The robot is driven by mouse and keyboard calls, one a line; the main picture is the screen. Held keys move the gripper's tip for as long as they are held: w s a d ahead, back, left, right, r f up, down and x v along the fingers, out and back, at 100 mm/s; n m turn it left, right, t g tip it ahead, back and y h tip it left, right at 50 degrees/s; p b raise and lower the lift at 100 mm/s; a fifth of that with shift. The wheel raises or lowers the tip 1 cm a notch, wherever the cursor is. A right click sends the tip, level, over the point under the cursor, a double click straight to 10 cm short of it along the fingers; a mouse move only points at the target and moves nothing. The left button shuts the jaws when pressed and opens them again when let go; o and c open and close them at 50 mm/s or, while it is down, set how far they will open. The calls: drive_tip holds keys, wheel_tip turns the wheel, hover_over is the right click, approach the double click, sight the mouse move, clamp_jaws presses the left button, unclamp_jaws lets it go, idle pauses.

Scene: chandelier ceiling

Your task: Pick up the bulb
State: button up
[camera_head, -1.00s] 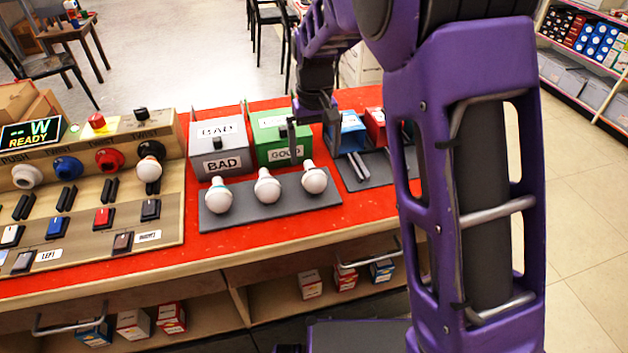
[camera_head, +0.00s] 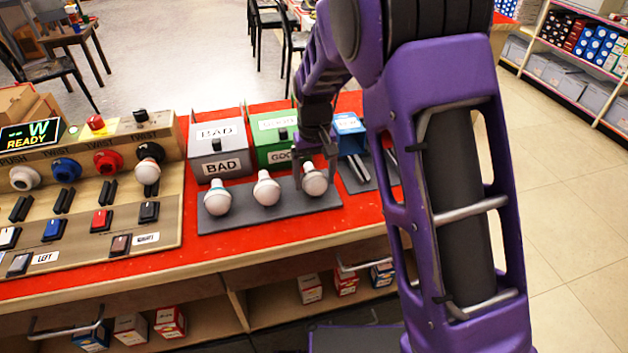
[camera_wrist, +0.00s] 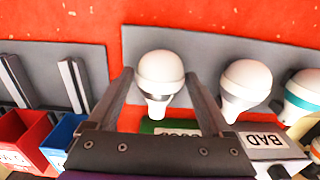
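Three white bulbs lie in a row on a grey tray (camera_head: 246,225): a left bulb with a teal ring (camera_head: 217,199), a middle bulb (camera_head: 266,189) and a right bulb (camera_head: 315,183). My gripper (camera_head: 314,178) is lowered at the right bulb. In the wrist view my gripper (camera_wrist: 160,92) is open, with one finger on each side of the right bulb (camera_wrist: 160,70). Gaps show between the bulb and both fingers. The middle bulb (camera_wrist: 246,84) is just outside the right-hand finger.
A grey BAD box (camera_head: 221,166) and a green GOOD box (camera_head: 273,154) stand behind the tray. A blue box (camera_head: 349,134) and a grey rack (camera_head: 358,178) are to the right. A control panel (camera_head: 90,220) fills the left of the red counter (camera_head: 335,222).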

drive_tip(key=c, duration=0.9)
drive_tip(key=shift+c, duration=0.3)
drive_tip(key=shift+r, duration=0.15)
